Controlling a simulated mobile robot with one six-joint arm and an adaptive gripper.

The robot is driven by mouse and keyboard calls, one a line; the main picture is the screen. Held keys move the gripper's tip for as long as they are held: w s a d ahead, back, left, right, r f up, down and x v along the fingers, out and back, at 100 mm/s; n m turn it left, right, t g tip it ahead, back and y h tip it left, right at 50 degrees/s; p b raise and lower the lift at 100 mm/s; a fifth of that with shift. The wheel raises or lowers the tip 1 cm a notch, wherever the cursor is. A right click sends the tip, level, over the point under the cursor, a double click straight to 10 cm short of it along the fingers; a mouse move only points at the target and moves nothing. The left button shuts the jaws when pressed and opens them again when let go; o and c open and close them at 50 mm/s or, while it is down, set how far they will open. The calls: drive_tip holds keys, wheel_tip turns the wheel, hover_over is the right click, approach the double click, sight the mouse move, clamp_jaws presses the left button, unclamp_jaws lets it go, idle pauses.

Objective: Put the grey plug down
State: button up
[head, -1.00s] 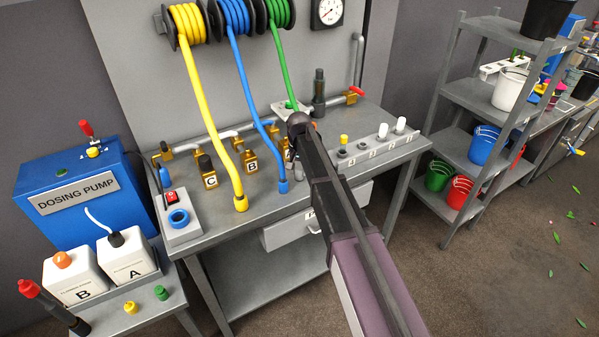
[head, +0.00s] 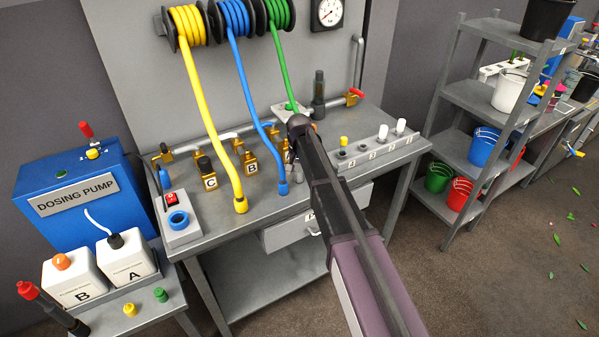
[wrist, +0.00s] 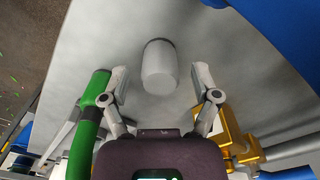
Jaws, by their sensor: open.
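The grey plug (wrist: 159,66) is a pale grey cylinder with a dark rim at its far end. In the wrist view it is on the grey bench surface, just beyond and between my fingertips. My gripper (wrist: 159,80) is open, with a finger on each side and a visible gap to the plug. In the head view my arm reaches over the bench (head: 225,200) and hides the fingertips and the plug.
A green hose (wrist: 88,125) is close by my left finger and a brass valve (wrist: 236,135) is by the right one. Yellow (head: 215,130) and blue (head: 250,90) hoses hang left of my arm. A rail with several small plugs (head: 375,152) lies to the right.

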sight(299, 170)
wheel_tip(299, 170, up, 12)
drive_tip(key=p, duration=1.2)
drive_tip(key=shift+r, duration=0.15)
idle(0.7)
drive_tip(key=s+d+n, duration=0.2)
drive_tip(key=s+d, duration=2.1)
drive_tip(key=s, duration=0.2)
drive_tip(key=shift+s, duration=0.4)
